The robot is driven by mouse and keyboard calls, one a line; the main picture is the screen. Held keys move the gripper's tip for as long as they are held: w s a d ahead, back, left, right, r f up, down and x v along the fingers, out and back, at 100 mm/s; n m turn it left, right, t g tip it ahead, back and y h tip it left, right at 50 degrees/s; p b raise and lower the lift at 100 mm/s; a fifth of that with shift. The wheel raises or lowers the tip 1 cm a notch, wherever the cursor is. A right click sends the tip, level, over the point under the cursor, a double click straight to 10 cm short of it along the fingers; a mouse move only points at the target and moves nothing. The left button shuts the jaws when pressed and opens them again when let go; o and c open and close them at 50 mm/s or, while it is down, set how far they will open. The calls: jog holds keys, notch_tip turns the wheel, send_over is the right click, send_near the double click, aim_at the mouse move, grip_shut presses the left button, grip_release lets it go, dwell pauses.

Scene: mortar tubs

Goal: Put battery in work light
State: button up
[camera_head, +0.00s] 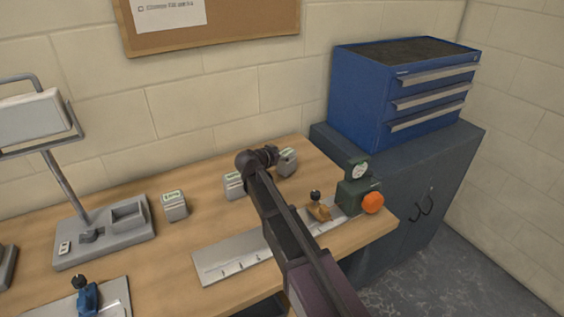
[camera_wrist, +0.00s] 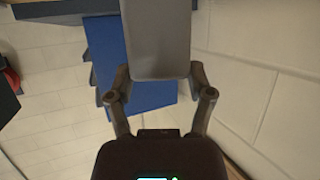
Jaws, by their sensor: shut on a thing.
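The work light (camera_head: 62,172) stands at the left of the bench in the head view, with a grey lamp head (camera_head: 30,115) on a post. Its grey base has an open, empty-looking recess (camera_head: 128,212). My gripper (camera_head: 276,157) is at the bench's back right, shut on a grey battery (camera_head: 288,163) with a pale label. In the wrist view this battery (camera_wrist: 155,38) sits between the fingers (camera_wrist: 157,78). I cannot tell whether it touches the bench. Two other batteries stand upright to the left: one (camera_head: 234,186) near my arm, one (camera_head: 174,206) beside the work light.
A metal ruler plate (camera_head: 225,262) lies at the bench front. A green device with an orange knob (camera_head: 373,202) and a brown clamp-like tool (camera_head: 319,210) stand at the right end. A blue tool (camera_head: 87,298) sits front left. A blue drawer chest (camera_head: 365,95) stands behind right.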

jog(key=shift+f, duration=0.4)
jog(key=shift+f+b, duration=0.2)
jog(key=shift+b, duration=0.2)
jog(key=o, duration=1.3)
jog(key=shift+r, duration=0.1)
jog(key=shift+r, duration=0.1)
jog(key=shift+r+p, duration=0.1)
jog(key=shift+p, duration=0.2)
jog(key=p+v, duration=0.4)
jog(key=v, duration=0.8)
